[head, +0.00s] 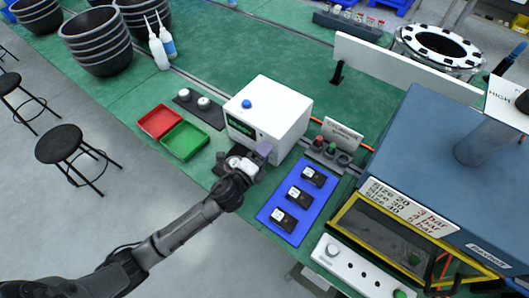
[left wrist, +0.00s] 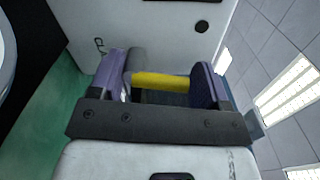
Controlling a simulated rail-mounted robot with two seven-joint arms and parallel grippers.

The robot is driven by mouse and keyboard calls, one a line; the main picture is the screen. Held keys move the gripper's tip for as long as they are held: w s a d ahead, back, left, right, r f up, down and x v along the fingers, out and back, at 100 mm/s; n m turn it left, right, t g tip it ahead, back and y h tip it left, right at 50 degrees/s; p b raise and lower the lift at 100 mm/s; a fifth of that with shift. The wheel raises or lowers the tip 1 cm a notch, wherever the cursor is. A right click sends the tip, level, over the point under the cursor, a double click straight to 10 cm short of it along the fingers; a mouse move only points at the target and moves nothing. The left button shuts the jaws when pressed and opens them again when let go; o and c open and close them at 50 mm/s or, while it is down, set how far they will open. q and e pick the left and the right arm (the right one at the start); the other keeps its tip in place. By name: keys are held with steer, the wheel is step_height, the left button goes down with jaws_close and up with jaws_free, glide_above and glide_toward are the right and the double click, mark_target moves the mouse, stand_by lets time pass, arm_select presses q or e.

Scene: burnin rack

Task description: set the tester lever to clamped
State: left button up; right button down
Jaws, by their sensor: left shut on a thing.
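The tester is a white box (head: 268,112) with a blue button on top and a dark display on its front, in the middle of the head view. Its white face also fills the back of the left wrist view (left wrist: 160,35). My left gripper (head: 258,154) is at the tester's lower right front. In the left wrist view its purple-padded fingers (left wrist: 162,84) are shut on a yellow lever bar (left wrist: 165,80), which lies across between them. The lever is hidden behind my gripper in the head view. My right gripper is out of view.
A red tray (head: 160,121) and a green tray (head: 185,141) lie left of my left gripper. A blue mat (head: 279,213) with several black modules lies to its right. A small button panel (head: 338,140) stands right of the tester, before a large blue machine (head: 440,170).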

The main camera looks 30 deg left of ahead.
arm_select(q)
steer(key=shift+a+r+n+p, duration=0.25)
steer(key=shift+n+p, duration=0.1)
steer(key=shift+n, duration=0.65)
steer(key=o, duration=0.9)
steer(key=shift+f, duration=0.1)
steer(key=shift+c, duration=0.2)
steer(key=shift+s+f, duration=0.1)
steer(key=shift+s, duration=0.25)
steer(key=s+a, duration=0.1)
steer(key=s, duration=1.2)
steer(key=shift+a+p, duration=0.3)
